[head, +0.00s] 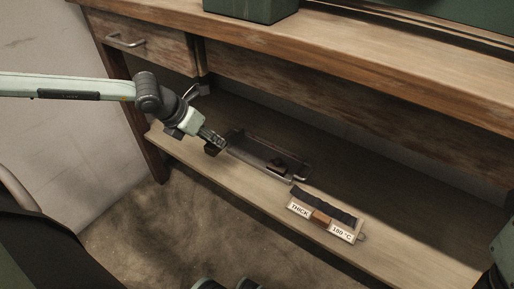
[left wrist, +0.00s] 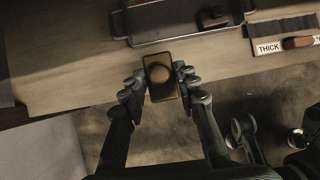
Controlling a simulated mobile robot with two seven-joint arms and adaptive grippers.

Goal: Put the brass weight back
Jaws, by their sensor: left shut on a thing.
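My left gripper (head: 216,145) is over the front part of the lower shelf, by the left end of the dark metal tray (head: 296,178). In the left wrist view the gripper (left wrist: 160,80) is shut on a small upright-looking rectangular block with brass-coloured edges and a dark rounded patch on its face, which looks like the brass weight (left wrist: 161,90). The gripper mostly hides it in the head view. The tray also shows in the left wrist view (left wrist: 185,36), beyond the weight and apart from it.
A small brown block (left wrist: 213,19) is in the tray. A dark-slotted rack (head: 327,203) labelled "THICK" and "180 °C" stands right of the tray, with a brown piece (head: 320,216) at its front. The upper bench top (head: 330,50) overhangs the lower shelf (head: 250,185).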

